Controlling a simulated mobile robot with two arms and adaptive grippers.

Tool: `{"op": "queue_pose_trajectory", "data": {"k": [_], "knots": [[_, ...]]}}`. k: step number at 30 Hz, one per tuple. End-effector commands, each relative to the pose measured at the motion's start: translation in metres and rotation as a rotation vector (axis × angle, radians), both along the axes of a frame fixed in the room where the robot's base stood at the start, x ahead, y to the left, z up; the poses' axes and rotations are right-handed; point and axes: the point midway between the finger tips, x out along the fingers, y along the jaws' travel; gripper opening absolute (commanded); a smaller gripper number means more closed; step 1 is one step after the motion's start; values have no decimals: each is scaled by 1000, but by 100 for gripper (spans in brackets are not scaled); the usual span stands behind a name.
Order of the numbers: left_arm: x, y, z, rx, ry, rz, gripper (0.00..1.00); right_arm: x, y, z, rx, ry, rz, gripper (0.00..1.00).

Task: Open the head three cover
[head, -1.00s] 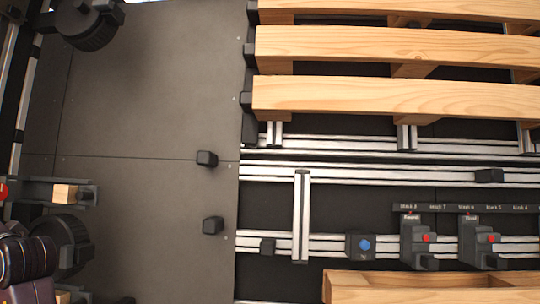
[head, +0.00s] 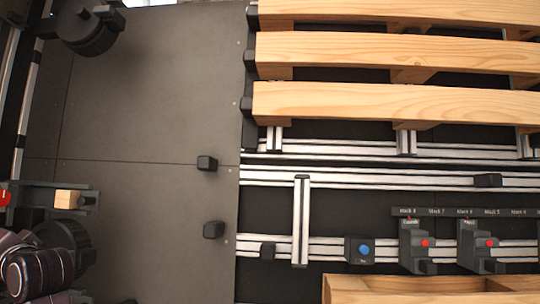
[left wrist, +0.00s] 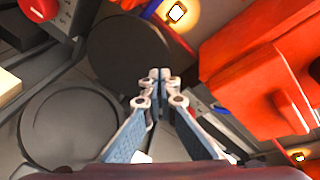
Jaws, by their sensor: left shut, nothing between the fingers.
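No label in these frames marks the head three cover, so I cannot tell which part it is. In the left wrist view a dark round disc (left wrist: 125,52) lies behind my left gripper (left wrist: 160,76). The fingertips overlap the disc's lower right part in the picture; I cannot tell whether they touch it. The fingers are together with nothing between them. A grey round disc (left wrist: 70,130) is to the left, and a large orange-red housing (left wrist: 255,60) to the right. In the head view my left arm is at the lower left corner, with its fingers out of view. My right gripper is not seen.
In the head view, black round units stand at the upper left (head: 85,30) and lower left (head: 68,245). A wooden pallet (head: 390,50) lies at the upper right. The grey floor plate (head: 150,100) is mostly clear.

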Motion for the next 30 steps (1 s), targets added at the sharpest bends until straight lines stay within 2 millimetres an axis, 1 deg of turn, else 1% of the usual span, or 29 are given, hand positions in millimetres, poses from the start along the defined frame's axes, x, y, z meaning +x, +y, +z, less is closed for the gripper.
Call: {"op": "queue_pose_trajectory", "data": {"k": [30], "knots": [[-17,-48,8,0,0,0,0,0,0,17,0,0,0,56]]}}
